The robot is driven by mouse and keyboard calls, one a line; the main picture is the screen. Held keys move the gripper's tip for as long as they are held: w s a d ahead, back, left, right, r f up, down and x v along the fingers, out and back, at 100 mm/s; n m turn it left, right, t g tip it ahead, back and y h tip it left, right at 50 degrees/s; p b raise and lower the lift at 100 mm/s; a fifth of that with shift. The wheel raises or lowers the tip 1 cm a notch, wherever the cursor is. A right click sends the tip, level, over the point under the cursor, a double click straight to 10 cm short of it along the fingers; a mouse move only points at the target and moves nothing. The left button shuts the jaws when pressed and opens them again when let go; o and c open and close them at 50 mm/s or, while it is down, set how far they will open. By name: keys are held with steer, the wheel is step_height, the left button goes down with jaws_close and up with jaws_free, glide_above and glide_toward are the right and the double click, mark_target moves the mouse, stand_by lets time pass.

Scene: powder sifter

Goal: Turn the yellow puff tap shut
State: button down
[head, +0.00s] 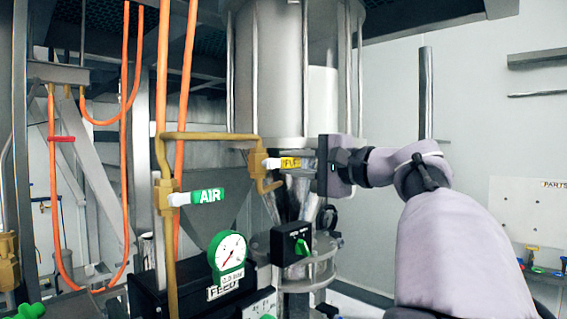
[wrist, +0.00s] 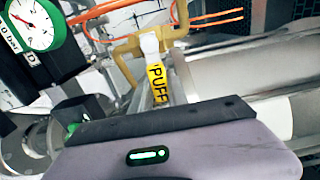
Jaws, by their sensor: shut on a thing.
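The puff tap has a yellow lever labelled PUFF (head: 290,163) with a white root, on a brass valve body (head: 258,168). In the head view the lever points right, across the upright brass pipe. My gripper (head: 316,164) is at the lever's right end and shut on it. In the wrist view the yellow lever (wrist: 157,84) runs down into the dark jaws of my gripper (wrist: 160,113). The lever's far end is hidden by the jaws.
A green AIR tap lever (head: 207,196) sits lower left on the same brass piping. A green-rimmed gauge (head: 228,256) and a black switch box (head: 292,242) stand below. The steel sifter vessel (head: 273,70) is close above. Free room lies to the right, by the wall.

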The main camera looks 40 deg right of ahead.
steer(key=c, duration=1.3)
jaws_free()
steer(key=s+b, duration=0.1)
steer(key=s, duration=0.4)
steer(key=s+d+b, duration=0.1)
steer(key=s, duration=0.5)
steer(key=s+b, duration=0.1)
steer(key=s, duration=0.5)
steer(key=shift+s+d+b, duration=0.15)
steer(key=shift+s+b, duration=0.05)
steer(key=shift+b, duration=0.1)
steer(key=shift+w, duration=0.1)
